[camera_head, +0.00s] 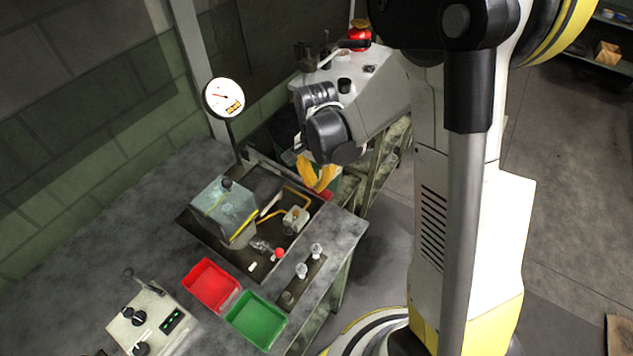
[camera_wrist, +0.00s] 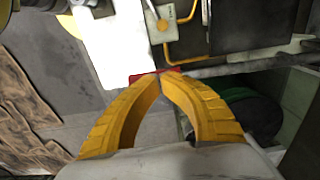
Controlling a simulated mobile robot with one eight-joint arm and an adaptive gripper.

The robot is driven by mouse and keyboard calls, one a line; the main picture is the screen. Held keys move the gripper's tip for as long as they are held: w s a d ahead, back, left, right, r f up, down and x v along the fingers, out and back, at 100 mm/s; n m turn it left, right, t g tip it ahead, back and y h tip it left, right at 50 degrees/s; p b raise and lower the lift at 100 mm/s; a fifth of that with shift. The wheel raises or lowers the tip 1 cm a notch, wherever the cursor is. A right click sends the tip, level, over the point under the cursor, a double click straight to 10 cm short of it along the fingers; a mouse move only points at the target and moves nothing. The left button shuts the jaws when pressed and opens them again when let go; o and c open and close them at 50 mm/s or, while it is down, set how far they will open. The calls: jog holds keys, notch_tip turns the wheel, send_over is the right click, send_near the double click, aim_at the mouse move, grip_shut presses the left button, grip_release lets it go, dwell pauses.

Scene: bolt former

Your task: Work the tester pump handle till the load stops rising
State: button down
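The pump handle is a long grey bar (camera_wrist: 235,66) ending in a red grip (camera_wrist: 155,74). The red grip also shows in the head view (camera_head: 326,194) at the right edge of the tester. My gripper's yellow fingers (camera_wrist: 160,80) bow outward and their tips come together right at the red grip. The grip shows beyond the tips on both sides, and I cannot tell if they touch it. In the head view my gripper (camera_head: 319,188) points down over the handle's end. The dial gauge (camera_head: 224,97) has a red needle; its reading is too small to make out.
The tester's clear guard box (camera_head: 223,207) stands on a dark tray. A red bin (camera_head: 211,285) and a green bin (camera_head: 256,319) stand in front, beside a small rack (camera_head: 302,277) with clear-topped pieces. A control box (camera_head: 152,320) is at lower left. The bench's back left is clear.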

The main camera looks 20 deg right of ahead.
jog(key=shift+f+b, duration=0.35)
jog(key=shift+f, duration=0.3)
jog(key=shift+r, duration=0.15)
notch_tip(320, 180, up, 13)
jog(key=p, duration=0.9)
dwell(0.6)
